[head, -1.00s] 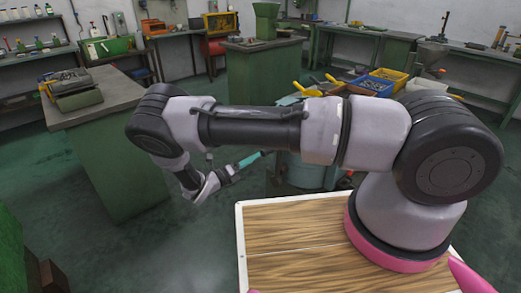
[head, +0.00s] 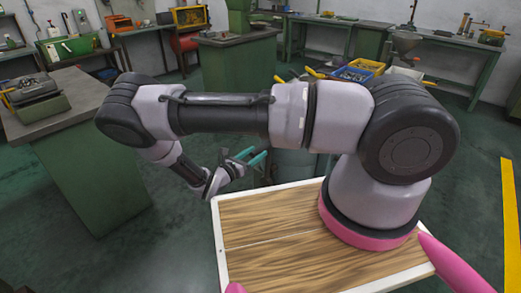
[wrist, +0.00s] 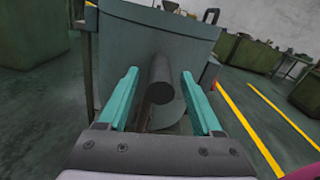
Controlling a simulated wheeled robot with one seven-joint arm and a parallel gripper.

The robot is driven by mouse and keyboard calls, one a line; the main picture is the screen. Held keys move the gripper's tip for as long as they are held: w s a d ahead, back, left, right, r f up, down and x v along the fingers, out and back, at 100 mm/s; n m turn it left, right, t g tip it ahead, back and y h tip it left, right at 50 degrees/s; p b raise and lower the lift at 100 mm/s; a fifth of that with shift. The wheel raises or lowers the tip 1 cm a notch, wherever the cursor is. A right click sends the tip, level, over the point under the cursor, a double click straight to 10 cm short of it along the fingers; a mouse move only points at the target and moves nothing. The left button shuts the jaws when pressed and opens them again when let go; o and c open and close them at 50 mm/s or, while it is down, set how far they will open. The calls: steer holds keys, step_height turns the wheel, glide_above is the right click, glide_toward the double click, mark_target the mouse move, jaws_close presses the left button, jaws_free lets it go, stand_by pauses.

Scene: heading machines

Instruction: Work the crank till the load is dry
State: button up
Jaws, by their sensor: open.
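My gripper (head: 252,158) is open, with teal fingers spread apart, low in front of a grey-blue tub (head: 292,166) mostly hidden behind my arm. In the wrist view the tub's flat wall (wrist: 115,50) fills the middle. A dark grey cylinder, which looks like the crank's handle (wrist: 160,93), points end-on toward my gripper (wrist: 163,95) and shows between the two fingers. The fingers look apart from it on both sides. A rounded grey plate (wrist: 165,112) lies behind the cylinder. The load is not visible.
A green-based bench (head: 100,150) stands left. Behind my arm are yellow and blue bins (head: 360,68) and a green pedestal (head: 235,70). Yellow floor lines (head: 511,210) run at the right. The floor left of my wooden-topped base is clear.

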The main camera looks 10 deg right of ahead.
mark_target(261, 149)
steer(key=shift+x, duration=1.75)
jaws_close()
